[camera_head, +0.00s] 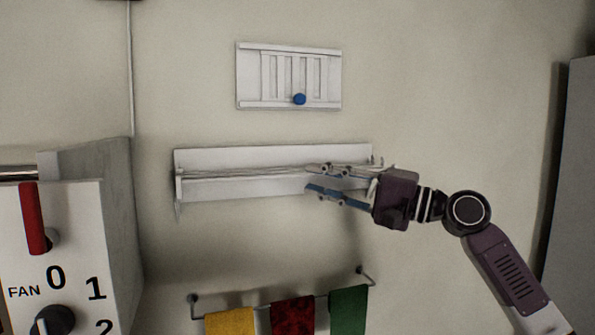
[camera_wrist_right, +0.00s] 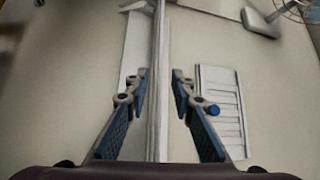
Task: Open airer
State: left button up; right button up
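The airer (camera_head: 225,158) is a long white wall-mounted unit with thin rails along its front, in the middle of the head view. It looks folded close to the wall. My right gripper (camera_head: 308,178) reaches in from the right at the airer's right half, one finger above the other. In the right wrist view my right gripper (camera_wrist_right: 160,73) is open, and the airer's rails (camera_wrist_right: 158,35) run between its blue-padded fingers. Gaps show on both sides, so the fingers do not appear to press on the rails. My left gripper is not in view.
A white slatted panel (camera_head: 250,80) with a blue knob (camera_head: 299,99) is on the wall above. Below hangs a rail with yellow (camera_head: 230,322), red (camera_head: 293,315) and green (camera_head: 348,310) cloths. A fan control box (camera_head: 75,240) with a red lever stands at the left.

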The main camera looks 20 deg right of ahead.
aim_at(297, 175)
jog(key=p+x, duration=0.1)
jog(key=x, duration=0.3)
jog(key=shift+a+r, duration=0.1)
jog(key=shift+a, duration=0.05)
jog(key=shift+w+a+p, duration=0.3)
jog(key=shift+w+p, duration=0.05)
grip_shut()
